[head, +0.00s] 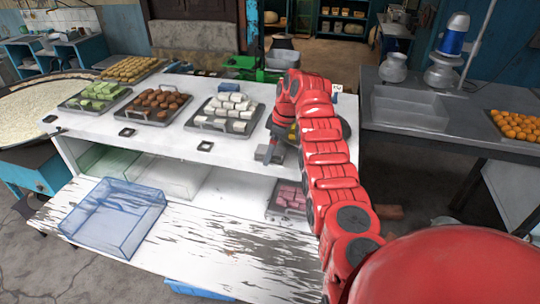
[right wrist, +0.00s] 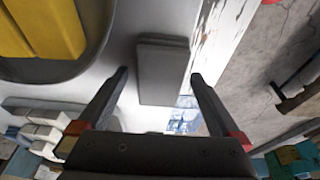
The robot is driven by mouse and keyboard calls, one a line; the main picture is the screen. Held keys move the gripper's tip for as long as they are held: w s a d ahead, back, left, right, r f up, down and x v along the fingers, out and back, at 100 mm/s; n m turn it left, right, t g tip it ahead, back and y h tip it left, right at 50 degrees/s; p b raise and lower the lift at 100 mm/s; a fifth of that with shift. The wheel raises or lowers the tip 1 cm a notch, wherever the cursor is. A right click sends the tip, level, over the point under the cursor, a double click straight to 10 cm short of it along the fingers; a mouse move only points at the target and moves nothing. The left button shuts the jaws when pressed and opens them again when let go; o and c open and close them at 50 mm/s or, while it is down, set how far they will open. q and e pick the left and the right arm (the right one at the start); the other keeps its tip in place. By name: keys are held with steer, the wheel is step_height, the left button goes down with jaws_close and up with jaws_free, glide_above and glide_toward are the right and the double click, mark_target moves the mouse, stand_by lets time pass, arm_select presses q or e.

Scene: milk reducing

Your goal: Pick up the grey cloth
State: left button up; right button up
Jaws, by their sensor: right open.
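The grey cloth (right wrist: 163,70) looks like a flat folded rectangle on the white counter in the right wrist view. It lies close to the counter's edge. In the head view the cloth (head: 264,153) shows small at the front edge, partly beside my right gripper. My right gripper (right wrist: 160,85) is open, with its two fingers spread on either side of the cloth's near end. Nothing is held between them. Whether the fingers are at the cloth's height is hard to tell. My left gripper is not in view.
A round tray with yellow pieces (right wrist: 45,30) is close beside the cloth. A tray of white sweets (head: 228,112) stands to its left, with brown and green sweets trays further left. A blue clear crate (head: 115,215) sits on the lower shelf. Bare counter lies around the cloth.

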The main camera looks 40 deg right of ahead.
steer(key=shift+f, duration=0.1)
stand_by(0.4)
steer(key=c, duration=1.4)
